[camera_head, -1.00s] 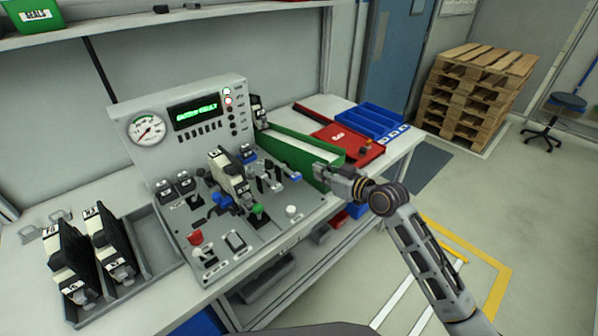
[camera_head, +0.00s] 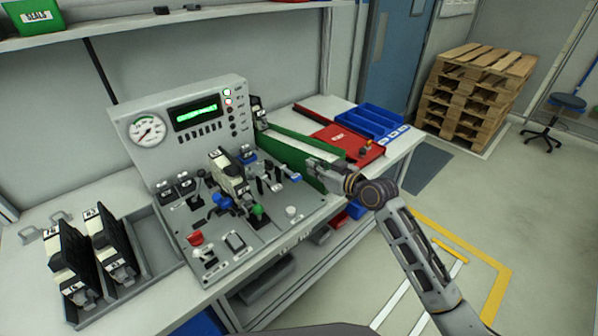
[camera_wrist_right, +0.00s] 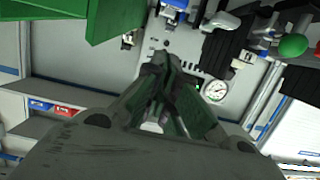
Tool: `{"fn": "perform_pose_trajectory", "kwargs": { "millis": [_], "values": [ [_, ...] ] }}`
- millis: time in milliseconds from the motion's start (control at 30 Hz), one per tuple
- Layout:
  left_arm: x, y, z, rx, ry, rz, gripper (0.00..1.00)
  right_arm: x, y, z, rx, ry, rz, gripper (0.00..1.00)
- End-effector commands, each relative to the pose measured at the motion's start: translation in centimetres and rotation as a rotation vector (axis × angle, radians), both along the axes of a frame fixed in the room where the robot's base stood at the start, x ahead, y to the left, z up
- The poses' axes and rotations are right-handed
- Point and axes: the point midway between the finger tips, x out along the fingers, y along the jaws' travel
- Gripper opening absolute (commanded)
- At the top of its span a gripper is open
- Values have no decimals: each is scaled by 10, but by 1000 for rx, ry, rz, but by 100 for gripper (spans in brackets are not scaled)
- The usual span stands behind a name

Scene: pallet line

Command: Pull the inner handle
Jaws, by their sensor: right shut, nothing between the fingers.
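A grey control panel (camera_head: 270,225) on the bench carries several levers and handles. A blue-ended lever (camera_head: 292,176) is at its right, a green knob (camera_head: 257,210) near the middle and a blue handle (camera_head: 222,201) left of that. I cannot tell which one is the inner handle. My right gripper (camera_head: 312,165) is shut and empty, just right of the blue-ended lever and in front of the green tray. In the right wrist view my right gripper (camera_wrist_right: 165,70) has its fingers together with the panel behind them; the green knob (camera_wrist_right: 292,45) is at the upper right. My left gripper is not in view.
A green-sided tray (camera_head: 290,150) lies beside the panel's right edge, close to my right gripper. Behind are a red tray (camera_head: 335,137) and blue bins (camera_head: 372,120). A grey rack (camera_head: 150,240) with black-and-white units stands at left.

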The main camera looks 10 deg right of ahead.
Motion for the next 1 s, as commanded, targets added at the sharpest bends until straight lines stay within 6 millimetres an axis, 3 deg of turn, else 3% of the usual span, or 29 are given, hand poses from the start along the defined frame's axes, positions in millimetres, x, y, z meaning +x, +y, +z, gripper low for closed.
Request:
{"fn": "perform_pose_trajectory", "kwargs": {
  "millis": [333, 767, 1000],
  "values": [
    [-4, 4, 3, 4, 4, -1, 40, 27, 19, -8, 0, 1, -1, 0],
    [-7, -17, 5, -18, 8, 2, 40, 58, 42, -17, 1, 1, 0, 0],
    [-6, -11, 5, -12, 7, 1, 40, 57, 41, -46, 0, 4, 0, 0]
  ]
}}
